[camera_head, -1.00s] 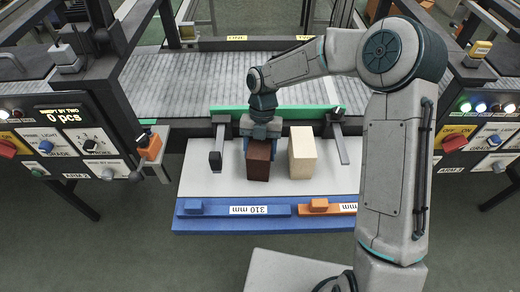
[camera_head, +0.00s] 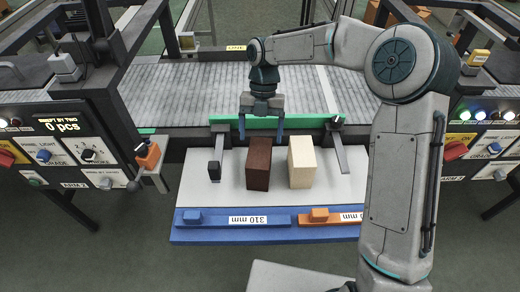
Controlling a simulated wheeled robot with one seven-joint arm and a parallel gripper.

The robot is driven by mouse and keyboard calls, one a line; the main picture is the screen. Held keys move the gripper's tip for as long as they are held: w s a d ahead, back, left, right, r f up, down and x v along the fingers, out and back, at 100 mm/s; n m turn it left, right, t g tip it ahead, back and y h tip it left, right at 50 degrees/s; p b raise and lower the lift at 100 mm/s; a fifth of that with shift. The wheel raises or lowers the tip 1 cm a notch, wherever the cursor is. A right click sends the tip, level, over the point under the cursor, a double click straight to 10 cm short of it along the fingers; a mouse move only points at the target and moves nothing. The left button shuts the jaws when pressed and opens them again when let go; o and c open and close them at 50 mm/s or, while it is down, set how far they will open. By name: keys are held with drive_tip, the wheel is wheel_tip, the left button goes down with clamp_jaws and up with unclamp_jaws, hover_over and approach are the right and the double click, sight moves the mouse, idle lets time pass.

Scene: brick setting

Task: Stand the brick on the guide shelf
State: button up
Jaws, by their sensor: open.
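A dark brown brick (camera_head: 258,165) stands upright on the pale shelf (camera_head: 210,194), left of a cream brick (camera_head: 301,162) that also stands there. A narrow gap separates the two bricks. My gripper (camera_head: 262,134) is open and empty, its two blue fingers pointing down above and behind the brown brick. I cannot tell whether the fingers touch it. A green strip (camera_head: 306,122) runs along the back of the shelf, and grey bars (camera_head: 340,152) with dark ends stand at either side of the bricks.
A blue 310 mm gauge bar (camera_head: 210,219) and an orange bar (camera_head: 310,219) lie along the shelf's front edge. A grey roller conveyor (camera_head: 180,90) runs behind. Control panels (camera_head: 72,150) stand at left and right. The shelf's left front part is clear.

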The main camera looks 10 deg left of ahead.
drive_tip(key=shift+v, duration=1.6)
drive_tip(key=shift+s+d+r+m, duration=0.2)
drive_tip(key=shift+d+r+m, duration=0.15)
drive_tip(key=shift+m, duration=0.25)
drive_tip(key=s+d+r+n+t, duration=0.2)
drive_tip(key=s+d+n+t, duration=0.1)
drive_tip(key=s+d+n, duration=0.6)
drive_tip(key=s+d+r+n+t, duration=0.3)
drive_tip(key=s+d+n, duration=0.6)
drive_tip(key=d+n, duration=0.8)
drive_tip(key=n+t, duration=0.1)
drive_tip(key=n, duration=0.8)
drive_tip(key=shift+n+t, duration=0.3)
drive_tip(key=shift+n, duration=0.1)
drive_tip(key=shift+w, duration=0.1)
